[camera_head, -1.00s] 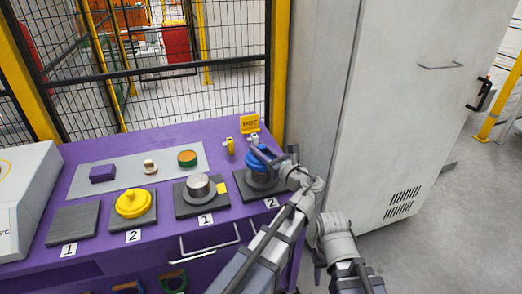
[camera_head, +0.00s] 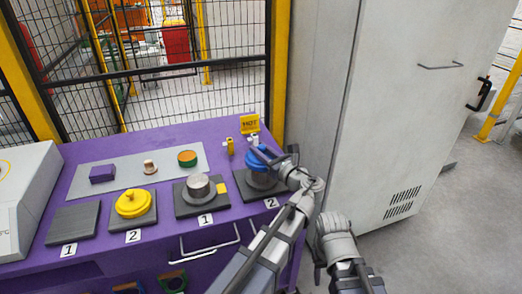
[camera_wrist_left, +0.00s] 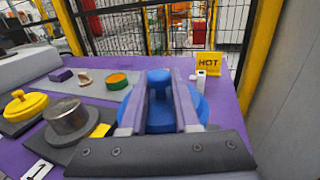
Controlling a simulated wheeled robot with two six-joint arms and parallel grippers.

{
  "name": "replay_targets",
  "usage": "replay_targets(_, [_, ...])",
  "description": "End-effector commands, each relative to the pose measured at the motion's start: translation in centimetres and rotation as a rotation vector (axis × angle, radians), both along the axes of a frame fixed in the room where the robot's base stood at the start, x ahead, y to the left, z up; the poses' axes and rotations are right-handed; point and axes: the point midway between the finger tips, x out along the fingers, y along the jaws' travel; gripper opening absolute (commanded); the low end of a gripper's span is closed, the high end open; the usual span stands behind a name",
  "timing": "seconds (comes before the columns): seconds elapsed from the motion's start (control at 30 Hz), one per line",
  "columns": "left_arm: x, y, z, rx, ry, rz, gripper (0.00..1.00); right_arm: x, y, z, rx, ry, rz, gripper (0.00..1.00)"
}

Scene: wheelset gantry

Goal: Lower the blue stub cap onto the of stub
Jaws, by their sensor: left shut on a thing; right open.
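The blue stub cap (camera_head: 259,163) is at the right end of the purple bench, above a grey round stub (camera_head: 260,181) on the dark plate marked 2. My left gripper (camera_head: 270,157) is shut on the cap's blue knob, which shows between its fingers in the left wrist view (camera_wrist_left: 159,95). The cap's rim spreads beneath the fingers. Whether the cap touches the stub is hard to tell. A bare silver stub (camera_head: 198,187) stands on the neighbouring plate marked 1. My right gripper (camera_head: 321,262) is open and empty, off the bench's right side.
A yellow cap (camera_head: 133,204) sits on another plate marked 2, beside an empty plate (camera_head: 73,223). A grey mat (camera_head: 129,175) holds small parts. A yellow HOT sign (camera_head: 249,123) stands behind the blue cap. A tall grey cabinet (camera_head: 405,100) stands close on the right.

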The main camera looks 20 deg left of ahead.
Motion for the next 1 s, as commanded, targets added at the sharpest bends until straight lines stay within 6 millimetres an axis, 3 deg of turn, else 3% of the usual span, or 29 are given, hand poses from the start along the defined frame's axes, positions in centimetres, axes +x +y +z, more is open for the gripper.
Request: replay_targets(1.0, [0.0,0.0,-2.2,0.0,0.0,0.0,0.0,0.0,0.0,-2.2,0.0,0.0,0.0,0.5])
